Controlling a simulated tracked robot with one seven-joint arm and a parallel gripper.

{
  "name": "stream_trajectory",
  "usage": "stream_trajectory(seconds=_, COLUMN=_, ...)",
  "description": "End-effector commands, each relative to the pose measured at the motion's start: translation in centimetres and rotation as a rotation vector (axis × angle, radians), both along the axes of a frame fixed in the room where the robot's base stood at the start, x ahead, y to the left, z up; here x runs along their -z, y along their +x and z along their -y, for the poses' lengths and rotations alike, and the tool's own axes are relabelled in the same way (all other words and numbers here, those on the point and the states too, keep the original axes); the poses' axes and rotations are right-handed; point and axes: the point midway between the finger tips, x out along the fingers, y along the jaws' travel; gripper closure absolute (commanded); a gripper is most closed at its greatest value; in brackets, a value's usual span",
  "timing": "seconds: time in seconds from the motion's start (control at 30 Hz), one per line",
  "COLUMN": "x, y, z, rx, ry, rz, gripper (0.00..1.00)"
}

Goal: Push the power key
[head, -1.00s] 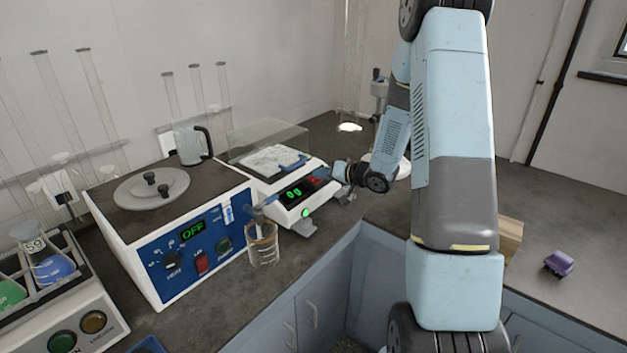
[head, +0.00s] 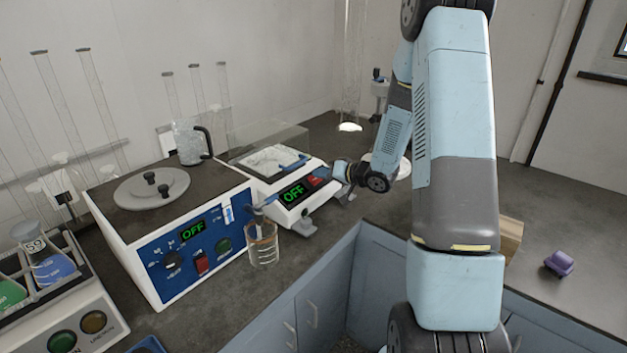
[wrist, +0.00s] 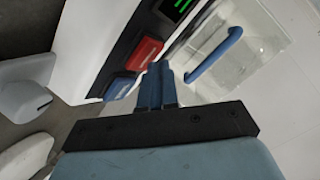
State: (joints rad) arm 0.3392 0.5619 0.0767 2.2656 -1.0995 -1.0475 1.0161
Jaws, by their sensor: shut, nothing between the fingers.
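The white device (head: 303,205) with a dark front panel stands mid-bench in the head view. Its display (head: 293,193) reads OFF in green. A red key (head: 315,181) sits beside the display; it also shows in the wrist view (wrist: 144,53) with a blue key (wrist: 119,87) next to it. I cannot read which is labelled power. My gripper (wrist: 158,68) is shut and empty, its blue fingertips close beside the red key in the wrist view. I cannot tell whether they touch it. In the head view the fingertips are too small to make out.
A clear lid with a blue handle (wrist: 213,55) is close beside my fingers. Left of the device are a blue-fronted bath (head: 205,245), also showing OFF, and a glass beaker (head: 262,245). A purple object (head: 559,263) lies on the right bench, with free room around it.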

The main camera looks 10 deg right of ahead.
Motion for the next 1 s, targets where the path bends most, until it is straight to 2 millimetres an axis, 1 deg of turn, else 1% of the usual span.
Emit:
stream_trajectory(seconds=0.13, x=-0.6, y=-0.2, z=0.2, rx=0.001, ry=0.0, rz=0.002, gripper=1.0)
stream_trajectory(seconds=0.53, x=-1.0, y=-0.4, z=0.3, rx=0.001, ry=0.0, rz=0.0, gripper=1.0)
stream_trajectory(seconds=1.0, x=-4.4, y=-1.6, z=1.3, rx=0.002, ry=-0.001, rz=0.002, gripper=1.0)
